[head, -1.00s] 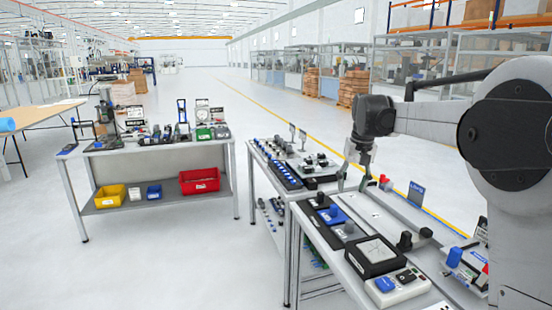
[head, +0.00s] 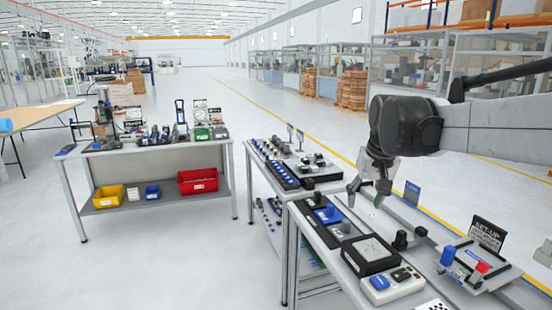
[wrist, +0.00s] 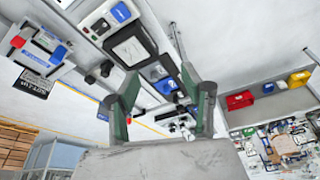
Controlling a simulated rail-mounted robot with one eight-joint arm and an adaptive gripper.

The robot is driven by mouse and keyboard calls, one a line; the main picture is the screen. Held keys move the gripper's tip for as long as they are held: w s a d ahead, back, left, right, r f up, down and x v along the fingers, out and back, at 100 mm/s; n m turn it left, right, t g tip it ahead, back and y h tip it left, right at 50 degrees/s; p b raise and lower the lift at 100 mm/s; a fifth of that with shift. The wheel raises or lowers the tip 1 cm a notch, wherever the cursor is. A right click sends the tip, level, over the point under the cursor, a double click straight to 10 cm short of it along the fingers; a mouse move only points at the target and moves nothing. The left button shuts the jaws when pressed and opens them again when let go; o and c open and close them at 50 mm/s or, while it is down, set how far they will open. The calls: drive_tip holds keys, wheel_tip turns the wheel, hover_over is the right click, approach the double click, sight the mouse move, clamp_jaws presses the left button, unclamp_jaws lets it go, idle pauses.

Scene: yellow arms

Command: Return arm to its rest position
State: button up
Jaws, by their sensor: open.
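My gripper (head: 367,196) is open and hangs fingers down over the right-hand workbench, in front of the blue sign plate. Nothing shows between its fingers. In the wrist view, its two green-grey fingers (wrist: 160,84) stand apart, with the benches and floor beyond them. My arm reaches in from the right edge of the head view. The head view does not clearly show how high the fingertips are above the bench.
The bench below carries a black square tray (head: 370,256), a white box with a blue button (head: 393,286), a blue-knobbed fixture (head: 328,213) and a SET-UP sign (head: 487,233). Another bench (head: 150,152) with red (head: 198,181) and yellow bins stands left. Open floor lies between.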

drive_tip(key=s+a+f+t+b, duration=0.15)
drive_tip(key=s+f, duration=0.45)
drive_tip(key=s, duration=0.7)
drive_tip(key=s+a+f+t, duration=0.15)
drive_tip(key=s+f, duration=0.35)
drive_tip(key=s, duration=0.8)
wheel_tip(320, 180, down, 23)
drive_tip(key=d+b, duration=0.1)
drive_tip(key=b, duration=2.2)
drive_tip(key=shift+s+t, duration=0.2)
drive_tip(key=shift+t, duration=0.1)
